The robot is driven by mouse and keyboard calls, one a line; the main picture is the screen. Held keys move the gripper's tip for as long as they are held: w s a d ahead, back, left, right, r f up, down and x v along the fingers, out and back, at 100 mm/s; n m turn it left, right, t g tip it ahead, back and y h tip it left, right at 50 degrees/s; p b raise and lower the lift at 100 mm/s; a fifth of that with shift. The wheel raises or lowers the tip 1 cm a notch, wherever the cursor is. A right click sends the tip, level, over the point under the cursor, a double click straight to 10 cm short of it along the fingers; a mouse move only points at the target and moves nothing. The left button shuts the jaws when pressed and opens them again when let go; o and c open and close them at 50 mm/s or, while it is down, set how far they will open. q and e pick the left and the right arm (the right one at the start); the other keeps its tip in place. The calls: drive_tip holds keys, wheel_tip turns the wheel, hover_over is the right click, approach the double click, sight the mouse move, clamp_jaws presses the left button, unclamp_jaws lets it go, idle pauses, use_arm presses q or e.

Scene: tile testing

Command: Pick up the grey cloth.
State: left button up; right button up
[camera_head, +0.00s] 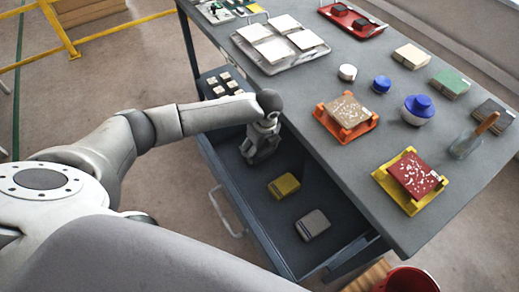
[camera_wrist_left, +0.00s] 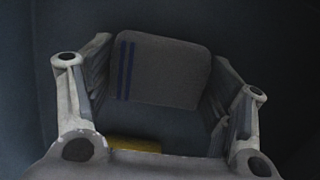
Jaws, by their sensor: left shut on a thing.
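My left gripper (camera_head: 260,150) reaches down into the open drawer and is shut on a grey cloth (camera_wrist_left: 165,72) with two dark blue stripes. The cloth lies between the fingers in the left wrist view, where the gripper (camera_wrist_left: 165,95) frames it. In the head view the gripper largely hides this cloth. A yellow folded piece (camera_head: 284,186) lies in the drawer beside the gripper; its edge also shows in the wrist view (camera_wrist_left: 133,144). Another grey block-like piece (camera_head: 312,224) lies nearer the drawer's front corner. My right gripper is not in view.
The drawer (camera_head: 285,250) sits under a grey tabletop (camera_head: 330,88), whose edge is close to my left gripper. A compartment with small white pieces (camera_head: 222,82) is behind. Tile stands, blue containers (camera_head: 418,110) and trays occupy the table. A red bucket (camera_head: 408,280) stands below.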

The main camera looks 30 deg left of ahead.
use_arm(q)
drive_tip(key=s+d+r, duration=0.5)
drive_tip(key=s+r, duration=0.6)
drive_tip(key=s, duration=0.2)
drive_tip(key=shift+d+r, duration=0.15)
drive_tip(key=shift+r, duration=0.2)
